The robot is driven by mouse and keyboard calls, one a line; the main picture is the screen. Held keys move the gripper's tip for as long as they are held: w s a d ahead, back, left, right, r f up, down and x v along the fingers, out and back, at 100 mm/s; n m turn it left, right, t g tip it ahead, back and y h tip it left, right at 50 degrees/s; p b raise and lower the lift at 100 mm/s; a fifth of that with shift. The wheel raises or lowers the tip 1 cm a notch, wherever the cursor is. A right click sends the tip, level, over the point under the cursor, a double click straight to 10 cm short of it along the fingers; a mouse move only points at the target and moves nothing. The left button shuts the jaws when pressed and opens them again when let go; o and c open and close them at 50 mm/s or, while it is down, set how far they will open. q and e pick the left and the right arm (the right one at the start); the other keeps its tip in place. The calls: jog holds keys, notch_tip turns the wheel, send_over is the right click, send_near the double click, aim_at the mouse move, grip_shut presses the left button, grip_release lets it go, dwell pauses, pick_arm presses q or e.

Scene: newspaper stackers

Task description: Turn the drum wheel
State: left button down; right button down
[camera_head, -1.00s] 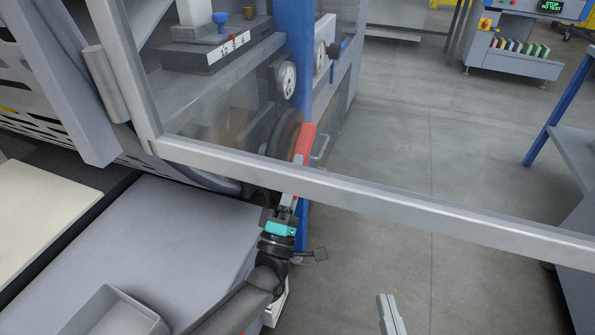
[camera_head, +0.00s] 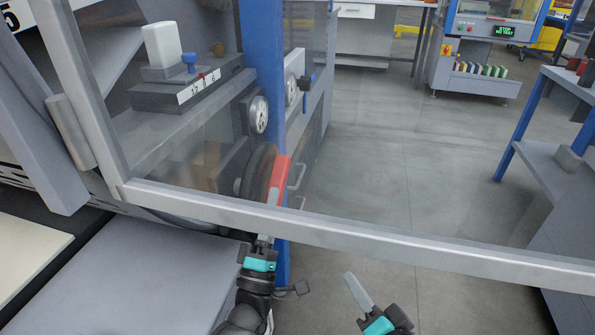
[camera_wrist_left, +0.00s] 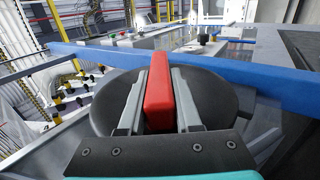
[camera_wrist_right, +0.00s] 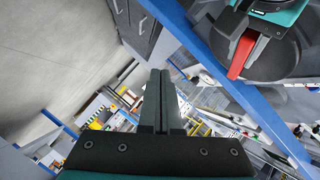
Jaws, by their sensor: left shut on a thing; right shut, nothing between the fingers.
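The drum wheel (camera_head: 257,172) is a dark round disc low on the machine's side, partly behind the clear guard panel. A red grip (camera_head: 278,180) sits at its rim. My left gripper (camera_head: 268,228) is shut on the red grip. In the left wrist view the red grip (camera_wrist_left: 158,90) stands between the two grey fingers, with the wheel (camera_wrist_left: 215,100) behind. My right gripper (camera_head: 355,288) is shut and empty, to the right of the left gripper and apart from the wheel. The right wrist view also shows the red grip (camera_wrist_right: 241,54) in the left gripper.
A grey guard frame bar (camera_head: 340,232) crosses in front of the wheel. A blue post (camera_head: 264,60) and a round dial (camera_head: 259,114) are close by. A grey flat surface (camera_head: 130,285) lies at lower left. Open floor (camera_head: 400,150) is to the right.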

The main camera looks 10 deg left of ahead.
jog(key=w+a+r+m+g+y, duration=0.1)
jog(key=w+a+r+m+g, duration=0.15)
jog(key=w, duration=0.25)
jog(key=w+a+r+m+g+y, duration=0.1)
jog(key=w+a+r+m, duration=0.1)
jog(key=w+m, duration=0.15)
jog(key=w+a+r+m+g+y, duration=0.15)
jog(key=w+r+m+g, duration=0.3)
jog(key=r, duration=0.55)
jog(key=w+a+f, duration=0.1)
jog(key=a, duration=0.7)
jog(key=shift+w+f+n, duration=0.2)
jog(key=shift+f+n, duration=0.15)
jog(key=shift+n, duration=0.1)
jog(key=shift+a+h, duration=0.1)
jog(key=shift+h, duration=0.15)
